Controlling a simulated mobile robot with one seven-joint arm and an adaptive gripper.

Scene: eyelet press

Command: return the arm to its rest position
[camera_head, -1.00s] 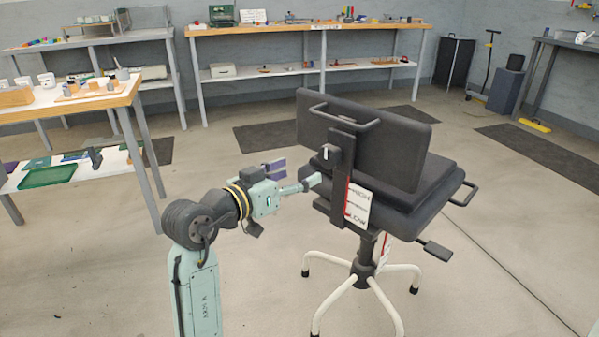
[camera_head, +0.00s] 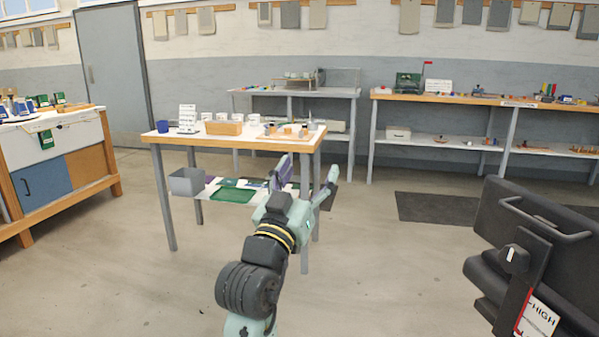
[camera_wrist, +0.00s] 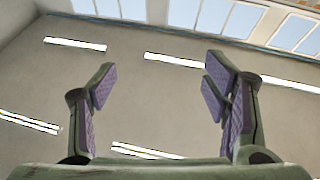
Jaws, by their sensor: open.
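My gripper (camera_head: 306,182) is raised in front of the wooden-topped table in the head view, with the arm bent at its elbow below it. In the wrist view the gripper (camera_wrist: 165,95) has its purple-padded fingers wide apart with nothing between them. Behind the fingers are only the ceiling, light strips and high windows, so the gripper points upward.
The wooden-topped table (camera_head: 180,139) stands close behind my arm, with a grey bin (camera_head: 187,181) and a green tray (camera_head: 232,195) on its lower shelf. A cabinet (camera_head: 85,157) is at the left. Open floor (camera_head: 410,270) lies between my arm and the chair.

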